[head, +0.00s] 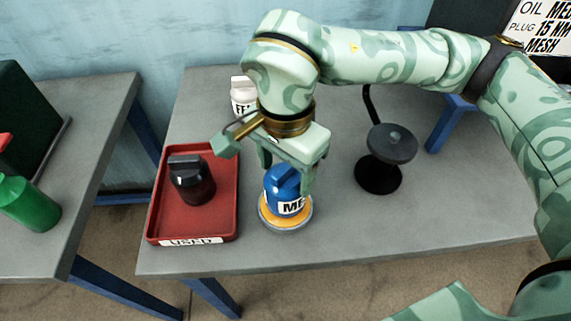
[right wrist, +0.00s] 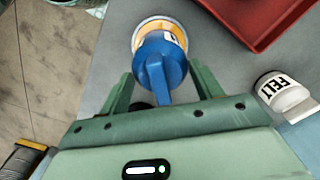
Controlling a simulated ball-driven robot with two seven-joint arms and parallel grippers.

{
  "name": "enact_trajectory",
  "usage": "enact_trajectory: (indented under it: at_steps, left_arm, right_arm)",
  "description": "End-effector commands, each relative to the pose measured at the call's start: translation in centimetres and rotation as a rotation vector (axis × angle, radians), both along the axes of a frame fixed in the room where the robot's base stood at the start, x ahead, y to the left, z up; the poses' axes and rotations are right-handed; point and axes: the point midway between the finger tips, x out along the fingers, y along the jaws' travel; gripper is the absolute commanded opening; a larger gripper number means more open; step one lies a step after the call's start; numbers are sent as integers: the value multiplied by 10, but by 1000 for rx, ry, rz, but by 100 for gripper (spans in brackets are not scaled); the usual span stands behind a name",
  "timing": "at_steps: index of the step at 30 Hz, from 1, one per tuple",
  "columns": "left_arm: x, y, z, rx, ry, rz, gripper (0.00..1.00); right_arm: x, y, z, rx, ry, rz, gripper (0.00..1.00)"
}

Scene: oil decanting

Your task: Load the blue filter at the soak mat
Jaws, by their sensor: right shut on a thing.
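The blue filter (head: 284,185), with a raised grip bar and a white label reading "ME", stands upright over a round yellow and grey pad (head: 300,225), which looks like the soak mat. Whether it touches the pad cannot be told. My right gripper (head: 288,170) is above it with its fingers down on either side, shut on the filter. In the right wrist view the blue filter (right wrist: 160,66) shows between the fingers (right wrist: 162,82), with the yellow pad (right wrist: 158,24) beyond it. My left gripper is not in view.
A red tray (head: 221,222) marked "USED" holds a black filter (head: 191,181) to the left. A white filter (head: 241,92), labelled "FELT" in the wrist view (right wrist: 285,95), stands behind. A dark round stand (head: 391,144) is on the right. The grey table's (head: 440,215) front right is clear.

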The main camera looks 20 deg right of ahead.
Motion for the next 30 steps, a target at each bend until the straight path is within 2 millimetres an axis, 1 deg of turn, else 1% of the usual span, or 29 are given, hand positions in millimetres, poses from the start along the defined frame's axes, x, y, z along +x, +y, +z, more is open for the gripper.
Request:
enact_trajectory:
  at_steps: [30]
  left_arm:
    - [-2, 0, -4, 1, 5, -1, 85]
  right_arm:
    - [0, 0, -9, -1, 0, 0, 47]
